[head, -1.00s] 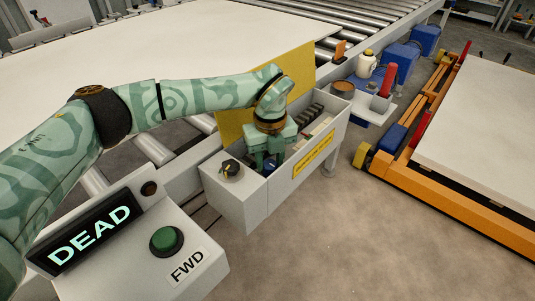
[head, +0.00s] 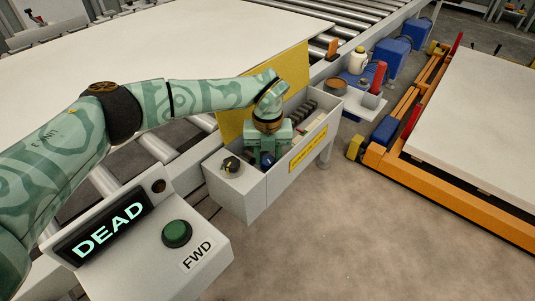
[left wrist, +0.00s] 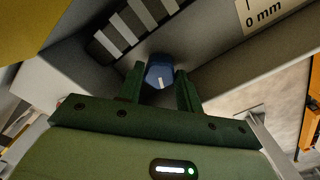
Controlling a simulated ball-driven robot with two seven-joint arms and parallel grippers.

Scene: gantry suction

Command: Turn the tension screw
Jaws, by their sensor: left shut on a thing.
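The tension screw appears as a blue knob (left wrist: 159,73) with a white index line, inside a grey open box. In the head view the knob (head: 268,158) is partly hidden by my gripper. My left gripper (left wrist: 160,78) has one dark green finger on each side of the knob and is shut on it. In the head view my left gripper (head: 265,155) reaches down into the grey box (head: 239,192). A striped black and white strip (left wrist: 130,27) and a "0 mm" label (left wrist: 264,13) show beyond the knob. My right gripper is not in view.
A black knob (head: 231,164) sits at the box's near end. A yellow panel (head: 292,72) stands behind the box. A console with a "DEAD" display (head: 110,231) and a green button (head: 176,233) is at lower left. An orange cart (head: 430,192) is at right.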

